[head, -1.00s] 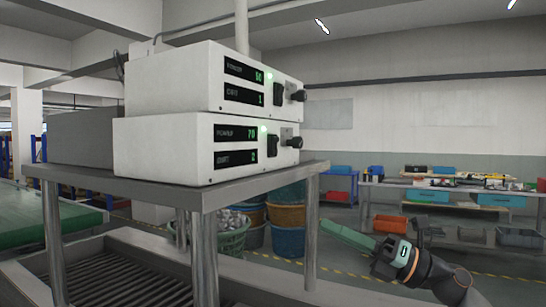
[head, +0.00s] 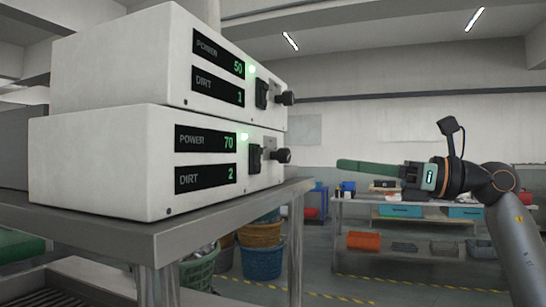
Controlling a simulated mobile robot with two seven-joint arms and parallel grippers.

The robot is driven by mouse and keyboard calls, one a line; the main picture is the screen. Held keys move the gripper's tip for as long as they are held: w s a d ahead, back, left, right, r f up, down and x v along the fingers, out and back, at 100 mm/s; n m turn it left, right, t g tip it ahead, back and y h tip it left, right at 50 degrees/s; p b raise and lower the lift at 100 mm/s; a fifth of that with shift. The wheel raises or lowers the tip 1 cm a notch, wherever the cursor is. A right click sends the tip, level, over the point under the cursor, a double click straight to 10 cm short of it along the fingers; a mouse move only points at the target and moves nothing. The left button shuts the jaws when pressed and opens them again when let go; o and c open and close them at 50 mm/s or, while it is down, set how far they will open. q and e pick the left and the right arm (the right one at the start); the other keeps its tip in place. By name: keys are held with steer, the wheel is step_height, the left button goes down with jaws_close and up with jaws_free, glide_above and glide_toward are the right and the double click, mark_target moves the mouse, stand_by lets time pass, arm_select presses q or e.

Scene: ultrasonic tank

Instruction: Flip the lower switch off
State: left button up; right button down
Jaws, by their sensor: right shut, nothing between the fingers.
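Two white control boxes are stacked on a metal stand. The lower box (head: 95,160) reads POWER 70 and DIRT 2. Its black switch (head: 254,159) sits right of the displays, beside a black knob (head: 281,156), and a green light (head: 243,136) is lit above. The upper box (head: 125,62) reads POWER 50 and DIRT 1, with its own switch (head: 261,94) and a lit green light. My right gripper (head: 345,165) is shut and empty, its green fingers pointing left toward the lower box, with a clear gap to the knob. My left gripper is out of view.
The metal stand (head: 235,209) carries both boxes, its edge below the lower switch. Baskets and tubs (head: 262,262) stand on the floor beneath. A workbench (head: 345,208) with bins is behind my right arm. Open air lies between gripper and boxes.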

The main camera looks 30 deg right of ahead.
mark_target(260, 154)
steer(key=p+x, duration=0.4)
steer(key=x, duration=0.9)
steer(key=shift+r, duration=0.1)
steer(key=shift+w+a, duration=0.35)
steer(key=shift+w, duration=0.1)
